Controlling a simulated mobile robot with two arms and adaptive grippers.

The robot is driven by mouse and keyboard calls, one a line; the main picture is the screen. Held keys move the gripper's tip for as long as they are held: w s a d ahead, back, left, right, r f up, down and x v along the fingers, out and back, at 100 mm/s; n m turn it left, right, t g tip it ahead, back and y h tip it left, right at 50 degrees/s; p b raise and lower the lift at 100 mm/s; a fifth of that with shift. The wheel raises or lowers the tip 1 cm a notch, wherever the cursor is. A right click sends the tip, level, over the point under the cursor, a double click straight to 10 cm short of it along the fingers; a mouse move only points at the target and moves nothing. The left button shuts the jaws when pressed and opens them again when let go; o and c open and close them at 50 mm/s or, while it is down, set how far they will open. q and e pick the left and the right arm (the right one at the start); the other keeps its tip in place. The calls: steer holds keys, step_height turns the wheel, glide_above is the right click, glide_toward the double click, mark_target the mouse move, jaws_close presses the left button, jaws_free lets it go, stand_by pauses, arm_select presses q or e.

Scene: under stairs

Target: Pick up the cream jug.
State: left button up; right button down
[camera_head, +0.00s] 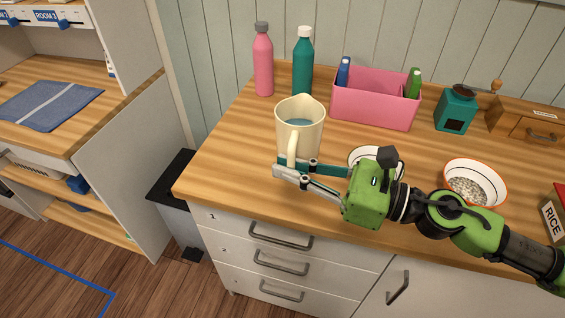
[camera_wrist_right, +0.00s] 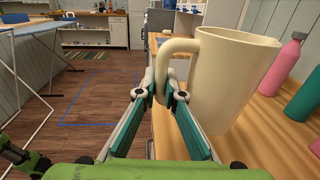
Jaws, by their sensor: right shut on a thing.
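The cream jug (camera_head: 304,122) is upright at the front left part of the wooden counter, with its handle towards me. I cannot tell whether its base touches the counter. My right gripper (camera_head: 284,168) comes in from the right and is shut on the jug's handle. In the right wrist view the jug (camera_wrist_right: 229,80) fills the upper right, and the fingers (camera_wrist_right: 168,92) close around the lower part of its handle. My left gripper is not in view.
A pink bottle (camera_head: 263,62), a teal bottle (camera_head: 302,62) and a pink bin (camera_head: 372,107) stand behind the jug. A bowl (camera_head: 361,153) is partly hidden behind my right gripper. Another bowl (camera_head: 492,186) and a teal grinder (camera_head: 455,112) are to the right.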

steer(key=shift+s+d+r+b, duration=0.3)
steer(key=shift+s+r, duration=0.1)
steer(key=shift+s, duration=0.35)
steer(key=shift+s+d+r+b, duration=0.25)
steer(key=shift+s+d+r, duration=0.15)
steer(key=shift+s, duration=0.35)
steer(key=shift+s+d+r+b, duration=0.25)
steer(key=shift+s+r, duration=0.15)
steer(key=shift+s, duration=0.35)
